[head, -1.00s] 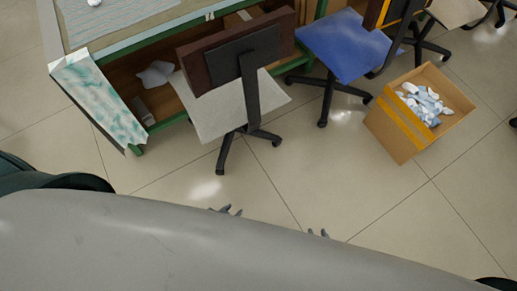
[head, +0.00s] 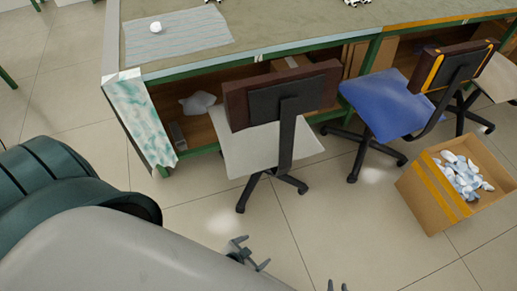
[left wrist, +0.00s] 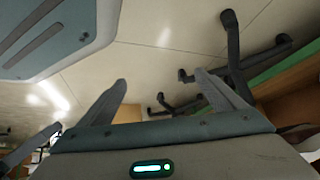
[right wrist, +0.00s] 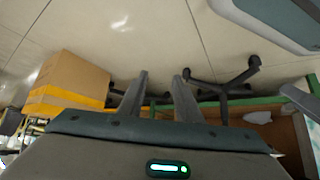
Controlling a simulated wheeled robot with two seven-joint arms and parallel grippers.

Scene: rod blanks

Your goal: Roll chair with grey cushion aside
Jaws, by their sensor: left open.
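The chair with the light grey cushion (head: 240,150) stands upright at the bench, its dark brown backrest (head: 305,92) toward me and its black wheeled base on the floor. A chair base also shows in the left wrist view (left wrist: 235,50) and the right wrist view (right wrist: 225,85). My left gripper (head: 253,250) is open and empty, low in front of the chair and apart from it. My right gripper (head: 337,286) is at the bottom edge of the head view, mostly cut off; the right wrist view shows its fingers (right wrist: 162,75) apart with nothing between them.
A blue chair (head: 375,105) stands right of the grey one, with another pale chair (head: 500,78) beyond. An open cardboard box (head: 425,200) of white and blue items is on the floor at right. The green-framed bench (head: 270,38) blocks the far side. Floor in front is clear.

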